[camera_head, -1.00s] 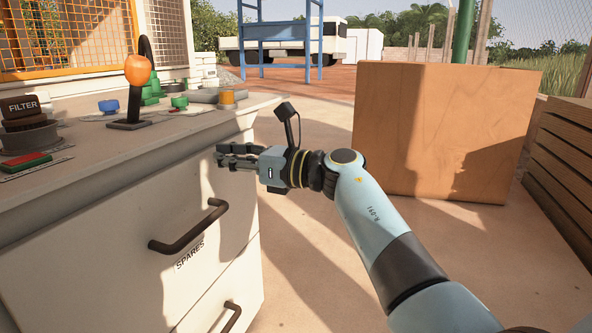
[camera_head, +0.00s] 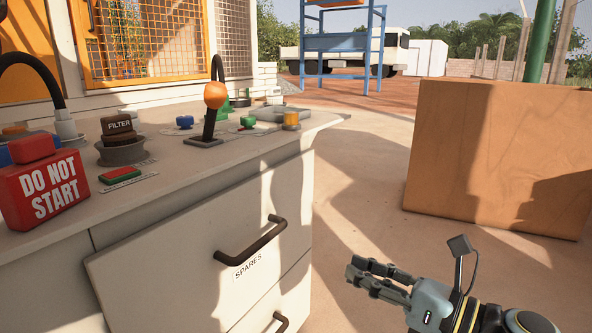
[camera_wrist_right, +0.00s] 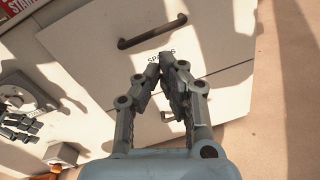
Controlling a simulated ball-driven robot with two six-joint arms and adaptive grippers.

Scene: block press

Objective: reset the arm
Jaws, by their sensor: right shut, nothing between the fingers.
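My right gripper (camera_head: 362,276) is at the lower right of the head view, over the sandy floor and to the right of the drawer cabinet. Its fingers are shut with nothing between them, and it touches nothing. In the right wrist view the fingertips (camera_wrist_right: 165,65) lie close together, with the cabinet front behind them. The SPARES drawer (camera_head: 190,250) has a dark handle (camera_head: 250,240), which also shows in the right wrist view (camera_wrist_right: 152,31). My left gripper is not in the head view; a dark jointed gripper-like part shows at the left of the right wrist view.
On the worktop (camera_head: 70,245) stand a red DO NOT START block (camera_head: 45,188), a FILTER part (camera_head: 120,135), an orange-knobbed lever (camera_head: 213,105) and several small buttons. A large wooden box (camera_head: 490,160) stands at the right. The floor between cabinet and box is clear.

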